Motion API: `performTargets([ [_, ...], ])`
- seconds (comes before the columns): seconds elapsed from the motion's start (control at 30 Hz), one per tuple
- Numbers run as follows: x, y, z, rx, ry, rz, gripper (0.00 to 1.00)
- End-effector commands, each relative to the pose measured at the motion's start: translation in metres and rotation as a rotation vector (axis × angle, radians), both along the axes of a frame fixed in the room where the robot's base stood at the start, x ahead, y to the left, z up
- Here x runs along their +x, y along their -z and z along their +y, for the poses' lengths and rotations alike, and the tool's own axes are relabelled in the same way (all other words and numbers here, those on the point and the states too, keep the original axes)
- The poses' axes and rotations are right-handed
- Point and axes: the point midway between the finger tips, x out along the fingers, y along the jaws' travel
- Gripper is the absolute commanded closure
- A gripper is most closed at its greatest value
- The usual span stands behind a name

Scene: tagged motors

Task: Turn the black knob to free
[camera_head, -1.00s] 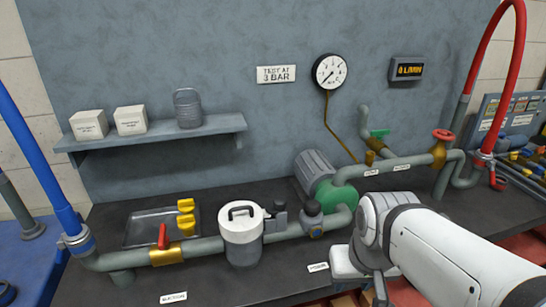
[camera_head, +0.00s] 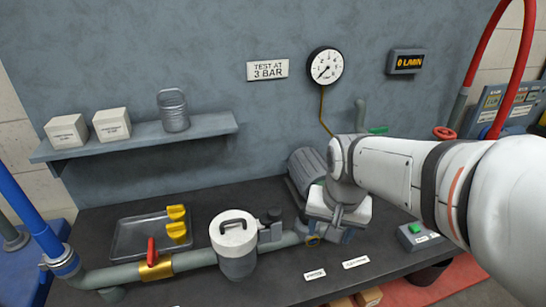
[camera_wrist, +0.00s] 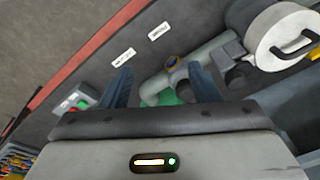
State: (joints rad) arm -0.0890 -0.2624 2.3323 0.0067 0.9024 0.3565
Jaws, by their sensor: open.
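A dark round knob (camera_wrist: 179,77) sits on the grey pipe by a gold-and-blue fitting (camera_wrist: 172,62). In the head view the fitting (camera_head: 312,240) shows at the edge of my gripper, and the knob is mostly hidden. My gripper (camera_wrist: 161,82) is open and empty, pointing down over this pipe. In the wrist view its blue-grey fingers lie on either side of the knob, the right one closer. I cannot tell whether they touch it or how high they are. No free marking is readable.
A white-lidded strainer (camera_head: 234,232) with a dark block (camera_head: 270,225) beside it stands left of my gripper. A red-handled valve (camera_head: 152,252) is further left. A grey motor (camera_head: 312,170) stands behind my gripper. A box with a green button (camera_head: 416,229) is at right. The gauge (camera_head: 325,67) hangs above.

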Motion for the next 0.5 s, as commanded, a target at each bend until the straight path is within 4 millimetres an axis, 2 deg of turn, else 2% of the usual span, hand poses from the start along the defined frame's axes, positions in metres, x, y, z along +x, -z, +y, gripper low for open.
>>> performTargets([
  [0.03, 0.019, -0.017, 0.013, 0.013, 0.055, 0.026, 0.44],
  [0.2, 0.073, -0.029, 0.055, 0.049, 0.285, 0.087, 0.44],
  [0.33, 0.101, -0.028, 0.082, 0.061, 0.422, 0.121, 0.44],
  [0.5, 0.118, -0.023, 0.103, 0.066, 0.525, 0.142, 0.44],
])
